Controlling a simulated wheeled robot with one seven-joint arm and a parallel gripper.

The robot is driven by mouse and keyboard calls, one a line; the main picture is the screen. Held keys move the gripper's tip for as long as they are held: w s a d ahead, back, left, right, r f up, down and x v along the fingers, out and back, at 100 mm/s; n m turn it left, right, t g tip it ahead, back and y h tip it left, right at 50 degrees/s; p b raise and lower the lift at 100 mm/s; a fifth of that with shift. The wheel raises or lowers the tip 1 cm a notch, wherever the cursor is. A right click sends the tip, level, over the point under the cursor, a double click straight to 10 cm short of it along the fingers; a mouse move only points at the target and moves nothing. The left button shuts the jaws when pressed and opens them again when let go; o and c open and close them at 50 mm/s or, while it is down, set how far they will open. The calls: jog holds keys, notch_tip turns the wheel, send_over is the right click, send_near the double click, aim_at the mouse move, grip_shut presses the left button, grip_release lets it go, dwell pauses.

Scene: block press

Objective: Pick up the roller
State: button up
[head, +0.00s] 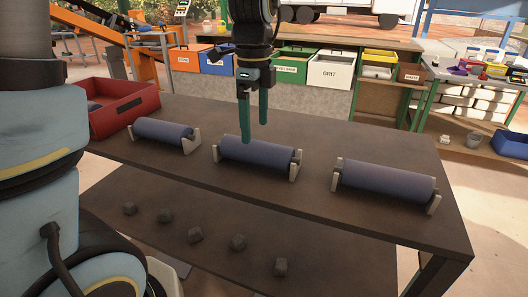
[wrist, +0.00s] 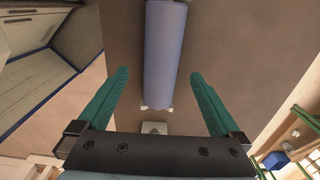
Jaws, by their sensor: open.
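Three blue-grey rollers rest in pale end cradles on the dark table: a left one (head: 162,131), a middle one (head: 257,150) and a right one (head: 388,181). My gripper (head: 254,131) points down with its teal fingers apart, over the left part of the middle roller in the head view. One finger overlaps that roller in the picture. In the wrist view one roller (wrist: 166,50) extends away from between the open fingers (wrist: 160,73). Nothing is held. I cannot tell the exact height of the fingertips above the roller.
A red bin (head: 128,116) stands at the table's left end. Several small grey blocks (head: 195,235) lie on the lower shelf. Behind are labelled bins, including a white one (head: 331,72). The tabletop (head: 310,215) in front of the rollers is clear.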

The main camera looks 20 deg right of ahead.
aim_at(257, 142)
jog(key=shift+d+f+p, duration=0.15)
jog(key=shift+f+p, duration=0.8)
jog(key=shift+f, duration=2.9)
grip_shut()
jog(key=shift+r, duration=0.1)
